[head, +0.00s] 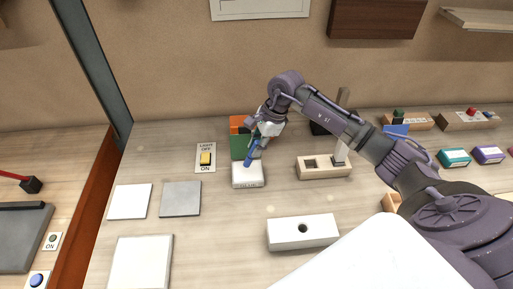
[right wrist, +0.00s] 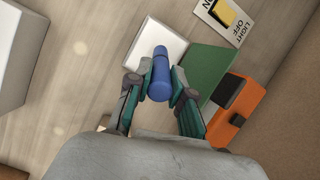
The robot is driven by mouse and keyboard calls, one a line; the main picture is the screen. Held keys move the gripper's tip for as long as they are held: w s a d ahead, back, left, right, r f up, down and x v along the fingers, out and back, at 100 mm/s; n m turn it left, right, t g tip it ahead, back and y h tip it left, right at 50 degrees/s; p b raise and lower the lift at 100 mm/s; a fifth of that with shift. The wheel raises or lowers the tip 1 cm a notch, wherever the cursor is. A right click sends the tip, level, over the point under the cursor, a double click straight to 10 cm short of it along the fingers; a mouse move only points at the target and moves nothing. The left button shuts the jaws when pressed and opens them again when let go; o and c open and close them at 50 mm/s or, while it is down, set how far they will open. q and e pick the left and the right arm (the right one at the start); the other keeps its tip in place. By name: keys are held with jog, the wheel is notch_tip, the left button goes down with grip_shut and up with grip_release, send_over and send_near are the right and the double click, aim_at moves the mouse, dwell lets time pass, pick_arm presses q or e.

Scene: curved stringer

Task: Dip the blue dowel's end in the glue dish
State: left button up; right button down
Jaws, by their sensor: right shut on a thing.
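The blue dowel (head: 250,155) is held in my right gripper (head: 257,143), tilted, with its lower end over the back part of a small white dish (head: 248,181). The dish has faint lettering on its front that I cannot read surely; it looks like the glue dish. In the right wrist view, the fingers of my right gripper (right wrist: 158,88) are closed on both sides of the blue dowel (right wrist: 160,66), and the white dish (right wrist: 146,42) lies beyond its far end. I cannot tell whether the end touches the dish. My left gripper is not in view.
A green and orange object (head: 238,146) stands right behind the dish. A light switch plate (head: 205,158) is to its left, and a grey square (head: 180,199) lies front left.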

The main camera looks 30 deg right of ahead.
jog(key=shift+r+p, duration=0.8)
jog(key=shift+r, duration=1.3)
